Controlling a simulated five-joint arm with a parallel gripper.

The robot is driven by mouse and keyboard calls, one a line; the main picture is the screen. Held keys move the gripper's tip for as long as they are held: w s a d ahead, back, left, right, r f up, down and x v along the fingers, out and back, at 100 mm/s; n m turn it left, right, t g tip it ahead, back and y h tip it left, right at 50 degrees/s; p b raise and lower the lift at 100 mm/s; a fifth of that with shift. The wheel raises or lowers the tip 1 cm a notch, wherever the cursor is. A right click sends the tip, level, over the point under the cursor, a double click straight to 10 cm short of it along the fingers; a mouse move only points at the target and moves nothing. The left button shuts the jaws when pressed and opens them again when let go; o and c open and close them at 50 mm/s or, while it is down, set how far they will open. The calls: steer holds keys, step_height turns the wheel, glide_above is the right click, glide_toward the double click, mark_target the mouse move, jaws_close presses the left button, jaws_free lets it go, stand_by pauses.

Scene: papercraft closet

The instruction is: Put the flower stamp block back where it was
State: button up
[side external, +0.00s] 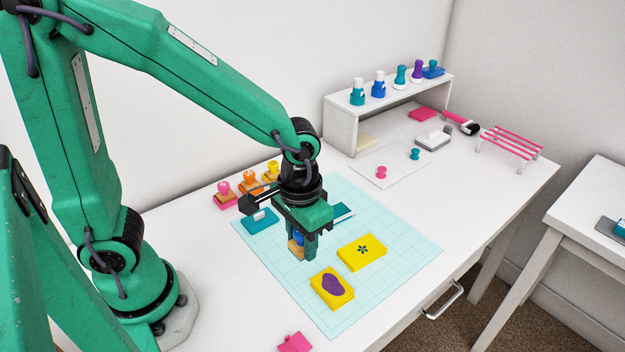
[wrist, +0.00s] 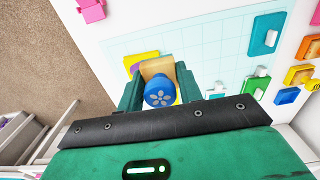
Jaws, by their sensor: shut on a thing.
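My gripper (side external: 305,250) is shut on the flower stamp block, which has a wooden base (side external: 295,248) and a blue knob. In the wrist view the knob (wrist: 159,92) shows a pale flower, and the base (wrist: 157,67) lies beyond it between the fingers (wrist: 157,88). The block is held above the pale blue grid mat (side external: 395,235), seemingly clear of it. A yellow card (side external: 375,258) with a dark blue flower print lies to the right of the gripper. A second yellow card (side external: 320,298) with a purple shape lies nearer the front.
Pink (side external: 226,196), orange (side external: 250,184) and yellow (side external: 270,172) stamps stand in a row behind the mat's left edge. A teal pad (side external: 261,221) lies left of my gripper. A white shelf (side external: 341,130) holds several stamps at the back. The mat's right side is clear.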

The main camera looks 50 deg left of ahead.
steer(key=w+a+f, duration=0.2)
steer(key=a, duration=0.1)
steer(key=w+a+f, duration=0.2)
steer(key=a, duration=0.1)
steer(key=w+a+f, duration=0.2)
steer(key=a, duration=0.1)
steer(key=shift+w+a+f, duration=0.15)
steer(key=shift+w+f, duration=0.1)
steer(key=shift+f, duration=0.1)
steer(key=shift+f, duration=2)
steer(key=shift+f, duration=0.1)
steer(key=o, duration=1.1)
